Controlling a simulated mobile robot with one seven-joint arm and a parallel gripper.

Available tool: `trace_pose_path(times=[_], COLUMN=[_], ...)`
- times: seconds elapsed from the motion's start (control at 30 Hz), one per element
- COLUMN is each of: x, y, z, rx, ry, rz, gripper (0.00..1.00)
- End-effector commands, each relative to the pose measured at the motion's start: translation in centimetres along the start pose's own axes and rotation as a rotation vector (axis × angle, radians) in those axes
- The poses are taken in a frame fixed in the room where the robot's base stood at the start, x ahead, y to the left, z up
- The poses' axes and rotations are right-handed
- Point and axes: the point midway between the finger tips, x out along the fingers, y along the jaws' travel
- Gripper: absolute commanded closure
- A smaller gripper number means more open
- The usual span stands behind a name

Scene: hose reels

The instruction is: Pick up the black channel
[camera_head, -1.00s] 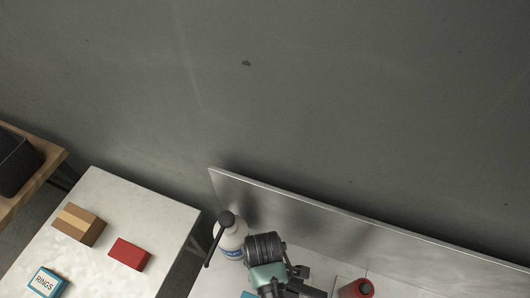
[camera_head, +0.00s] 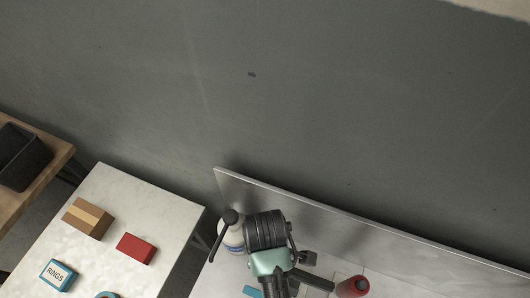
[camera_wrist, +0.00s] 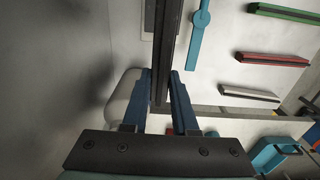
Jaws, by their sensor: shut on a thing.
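The black channel (camera_wrist: 168,38) is a long dark grooved bar in the wrist view. It runs from the top edge down between the two blue fingers of my gripper (camera_wrist: 162,76). The fingers are shut on it, one on each side, and its far end is out of frame. I cannot tell from the wrist view how high it is above the surface. In the head view my arm covers most of this area, and I cannot pick out the channel with certainty.
Green (camera_wrist: 288,14), red (camera_wrist: 274,59) and white (camera_wrist: 250,95) bars lie right of a light blue tool (camera_wrist: 198,32). A white bottle (camera_wrist: 121,108) stands close left of my fingers. A red bottle (camera_head: 352,287) stands right of my arm. A raised back panel (camera_head: 370,235) borders the bench.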

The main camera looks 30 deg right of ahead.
Motion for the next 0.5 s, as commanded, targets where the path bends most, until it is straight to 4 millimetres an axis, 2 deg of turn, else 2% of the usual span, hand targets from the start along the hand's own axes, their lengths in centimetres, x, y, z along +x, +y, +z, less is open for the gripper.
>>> trace_pose_path(times=[0.03, 0.5], x=[-0.8, -3.8], y=[0.0, 0.0], z=[0.0, 0.0], rx=[0.0, 0.001], ry=[0.0, 0.0], rz=[0.0, -0.001], gripper=[1.0, 1.0])
